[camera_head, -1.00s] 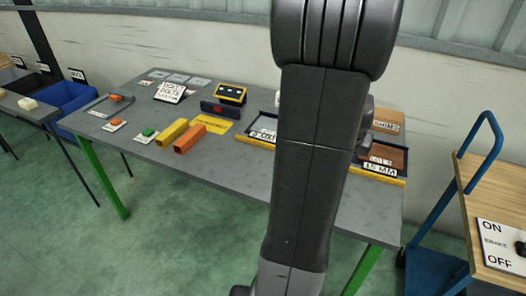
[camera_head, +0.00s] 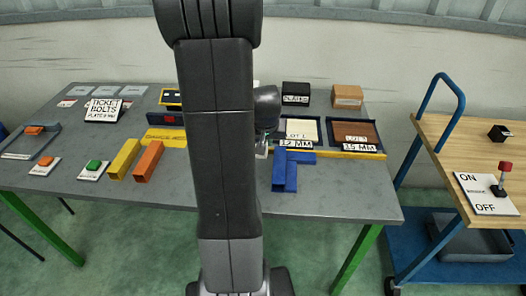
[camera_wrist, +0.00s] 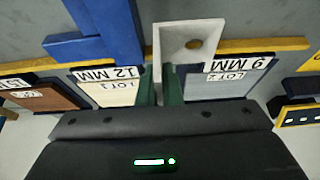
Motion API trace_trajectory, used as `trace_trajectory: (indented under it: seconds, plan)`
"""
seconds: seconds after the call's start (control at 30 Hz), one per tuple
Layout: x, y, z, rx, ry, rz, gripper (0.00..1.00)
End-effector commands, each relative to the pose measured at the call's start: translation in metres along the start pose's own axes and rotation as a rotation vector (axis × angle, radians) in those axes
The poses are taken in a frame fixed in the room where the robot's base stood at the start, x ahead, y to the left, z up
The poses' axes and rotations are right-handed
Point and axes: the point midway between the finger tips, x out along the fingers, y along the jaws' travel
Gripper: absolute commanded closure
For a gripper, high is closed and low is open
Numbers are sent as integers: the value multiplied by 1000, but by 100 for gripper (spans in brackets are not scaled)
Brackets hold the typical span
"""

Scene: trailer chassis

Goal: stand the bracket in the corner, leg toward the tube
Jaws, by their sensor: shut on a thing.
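My gripper (camera_wrist: 161,85) has green fingers shut on a pale grey bracket (camera_wrist: 172,38). The bracket has a dark round hole in its plate and shows beyond the fingertips in the wrist view. The blue tube pieces (camera_wrist: 110,25) lie to its left there, apart from it in the picture, meeting at corners. In the head view the blue pieces (camera_head: 279,172) lie on the table just right of my arm. The gripper and bracket are mostly hidden behind my arm in that view. I cannot tell the bracket's height above the table.
A yellow strip (camera_head: 345,154) runs along the front of trays labelled 12 MM (camera_head: 315,124) and 15 MM (camera_head: 356,122). Yellow (camera_head: 124,159) and orange (camera_head: 149,161) tubes lie left of my arm. A cart (camera_head: 440,160) with an ON/OFF plate stands right. The front right table top is clear.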

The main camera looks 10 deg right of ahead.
Motion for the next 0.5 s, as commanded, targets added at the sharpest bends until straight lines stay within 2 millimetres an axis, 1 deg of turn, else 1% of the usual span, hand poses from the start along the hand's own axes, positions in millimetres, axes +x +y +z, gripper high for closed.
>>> trace_trajectory:
  seconds: [0.07,0.3,0.4,0.5]
  plan:
    - [5,0,2,0,1,0,100]
    - [34,0,15,0,0,0,100]
    - [39,0,16,0,2,-1,100]
    - [38,0,16,0,4,-1,100]
